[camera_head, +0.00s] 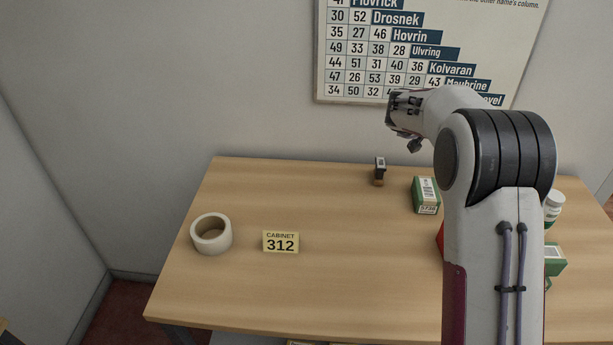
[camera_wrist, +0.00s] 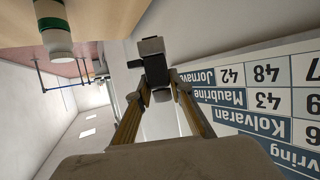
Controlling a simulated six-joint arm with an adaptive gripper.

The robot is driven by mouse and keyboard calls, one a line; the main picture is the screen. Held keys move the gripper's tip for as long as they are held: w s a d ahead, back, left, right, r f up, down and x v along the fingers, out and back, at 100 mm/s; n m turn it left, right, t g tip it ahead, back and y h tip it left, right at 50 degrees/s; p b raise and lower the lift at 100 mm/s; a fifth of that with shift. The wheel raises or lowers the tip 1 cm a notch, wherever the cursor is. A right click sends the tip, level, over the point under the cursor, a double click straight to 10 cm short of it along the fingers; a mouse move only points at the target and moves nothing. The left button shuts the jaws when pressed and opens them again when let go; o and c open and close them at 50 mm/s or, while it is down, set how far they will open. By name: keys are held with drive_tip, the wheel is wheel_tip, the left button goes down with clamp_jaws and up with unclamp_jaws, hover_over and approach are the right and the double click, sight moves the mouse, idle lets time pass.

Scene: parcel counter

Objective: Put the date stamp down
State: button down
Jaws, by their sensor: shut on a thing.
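My gripper (camera_wrist: 157,90) is shut on a dark block with a grey end (camera_wrist: 152,48), which looks like the date stamp. In the wrist view it is held at the fingertips, clear of the table, with the wall chart beside it. The head view hides the fingers and the held stamp behind my arm. Another small stamp-like thing (camera_head: 379,170), black and grey above and brown below, stands near the table's back edge in the head view.
The wooden table (camera_head: 330,200) holds a tape roll (camera_head: 211,234), a yellow "CABINET 312" card (camera_head: 281,242) and a green and white box (camera_head: 426,195). A white bottle (camera_head: 553,205) and another green box (camera_head: 554,259) are at the right. The table's middle is clear.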

drive_tip(key=w+a+r+n+t+y, duration=0.2)
drive_tip(key=w+a+n+t+y, duration=0.3)
drive_tip(key=a, duration=0.7)
drive_tip(key=a+f+n+y, duration=0.2)
drive_tip(key=a+n+y, duration=0.1)
drive_tip(key=a, duration=0.6)
drive_tip(key=s+a+f+n+y, duration=0.1)
drive_tip(key=a+f+n+y, duration=0.2)
drive_tip(key=a, duration=0.7)
drive_tip(key=a+f+n+y, duration=0.3)
drive_tip(key=a+n+y, duration=0.1)
drive_tip(key=a, duration=0.6)
drive_tip(key=shift+s+a+f+n+y, duration=0.25)
drive_tip(key=shift+n+y, duration=0.15)
drive_tip(key=shift+y, duration=0.4)
wheel_tip(320, 180, down, 6)
drive_tip(key=shift+f, duration=0.15)
drive_tip(key=shift+f, duration=1.85)
